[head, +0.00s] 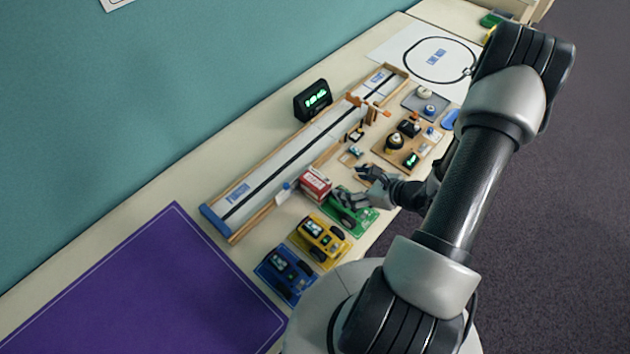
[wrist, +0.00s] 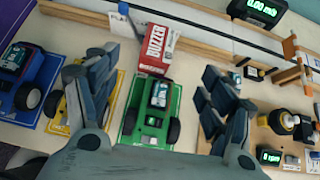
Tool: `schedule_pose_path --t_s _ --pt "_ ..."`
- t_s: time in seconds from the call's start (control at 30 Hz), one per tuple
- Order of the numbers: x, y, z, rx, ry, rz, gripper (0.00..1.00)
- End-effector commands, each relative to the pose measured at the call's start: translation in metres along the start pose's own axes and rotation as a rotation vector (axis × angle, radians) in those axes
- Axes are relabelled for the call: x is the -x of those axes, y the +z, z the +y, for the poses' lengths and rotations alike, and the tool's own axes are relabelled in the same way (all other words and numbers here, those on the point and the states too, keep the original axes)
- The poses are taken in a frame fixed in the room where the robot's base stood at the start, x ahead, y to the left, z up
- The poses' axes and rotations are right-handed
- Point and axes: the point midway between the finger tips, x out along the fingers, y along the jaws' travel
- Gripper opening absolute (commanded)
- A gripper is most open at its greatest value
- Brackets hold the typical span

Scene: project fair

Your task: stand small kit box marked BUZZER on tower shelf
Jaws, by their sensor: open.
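The small red and white kit box (wrist: 156,50) reads BUZZER in the wrist view. It stands on the table just behind the green car (wrist: 151,115), beside the long track. In the head view the box (head: 315,183) shows near the track's front rail. My gripper (wrist: 160,90) is open, its two fingers spread on either side of the green car with nothing between the tips touching the box. In the head view my gripper (head: 357,185) is low over the green car, to the right of the box. I cannot make out a tower shelf in either view.
A yellow car (head: 320,240) and a blue car (head: 286,271) stand to the left of the green one. The long track (head: 290,160) runs behind, with a black timer display (head: 313,101) beyond it. A wooden board with parts (head: 409,145) lies right. A purple mat (head: 150,290) is bare.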

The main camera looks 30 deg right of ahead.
Motion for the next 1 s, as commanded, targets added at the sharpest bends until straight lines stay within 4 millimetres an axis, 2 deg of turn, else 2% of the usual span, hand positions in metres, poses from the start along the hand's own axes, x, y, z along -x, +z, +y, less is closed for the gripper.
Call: schedule_pose_path --t_s 0.07,0.17,0.6,0.7,0.9,1.0 --pt "-0.002 -0.01 -0.002 -0.037 -0.018 0.007 0.75" --pt "-0.013 -0.014 -0.003 -0.046 -0.023 0.009 0.75" --pt "-0.104 -0.014 -0.004 -0.041 -0.02 0.008 0.75" --pt "-0.116 -0.013 -0.004 -0.041 -0.021 0.008 0.75" --pt "-0.128 -0.012 -0.004 -0.042 -0.022 0.009 0.75" --pt "-0.142 -0.011 -0.001 -0.04 -0.02 0.008 0.75"
